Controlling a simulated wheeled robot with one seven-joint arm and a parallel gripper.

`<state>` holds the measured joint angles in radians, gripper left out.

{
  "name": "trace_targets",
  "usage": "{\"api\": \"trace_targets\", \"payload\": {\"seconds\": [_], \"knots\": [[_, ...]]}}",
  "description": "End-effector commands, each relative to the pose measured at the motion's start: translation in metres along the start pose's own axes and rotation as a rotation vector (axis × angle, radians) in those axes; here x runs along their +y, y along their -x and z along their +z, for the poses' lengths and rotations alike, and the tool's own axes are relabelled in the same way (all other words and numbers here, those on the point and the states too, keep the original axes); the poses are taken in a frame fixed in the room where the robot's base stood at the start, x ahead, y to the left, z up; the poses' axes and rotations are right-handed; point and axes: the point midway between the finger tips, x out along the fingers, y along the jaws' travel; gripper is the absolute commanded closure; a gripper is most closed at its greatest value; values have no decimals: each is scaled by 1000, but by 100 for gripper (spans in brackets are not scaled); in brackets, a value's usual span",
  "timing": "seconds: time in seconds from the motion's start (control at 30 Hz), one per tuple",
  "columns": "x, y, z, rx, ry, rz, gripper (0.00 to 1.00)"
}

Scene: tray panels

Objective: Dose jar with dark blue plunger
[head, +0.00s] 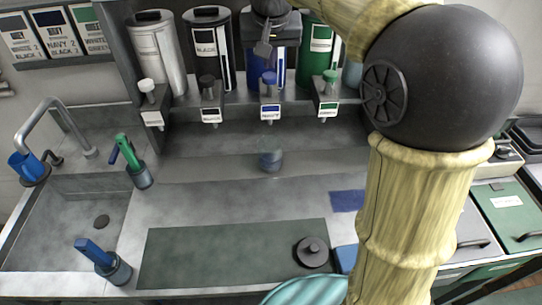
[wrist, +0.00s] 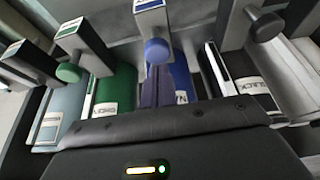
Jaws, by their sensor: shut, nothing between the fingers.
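The dark blue plunger (head: 269,78) has a round blue knob and stands on the shelf in front of the navy canister (head: 279,60), above a small label. A small dark glass jar (head: 271,160) stands on the counter below that station. My gripper (head: 263,48) is above the plunger, in front of the navy canister. In the wrist view, which is turned over, my shut, empty fingers (wrist: 157,72) point toward the blue knob (wrist: 157,50). Whether they touch it is hard to tell. The jar is out of the wrist view.
White (head: 147,86), black (head: 207,82) and green (head: 330,76) plungers stand alongside. A dark lid (head: 312,250) lies on the green mat (head: 220,252). Two holders with handles (head: 140,175) (head: 115,268) stand by the sink (head: 70,225). My arm hides the right side.

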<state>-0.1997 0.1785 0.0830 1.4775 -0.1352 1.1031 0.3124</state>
Motion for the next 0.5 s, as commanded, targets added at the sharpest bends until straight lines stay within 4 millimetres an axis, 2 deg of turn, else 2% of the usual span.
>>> {"api": "trace_targets", "payload": {"seconds": [0.5], "knots": [[0, 41, -17, 0, 0, 0, 100]]}}
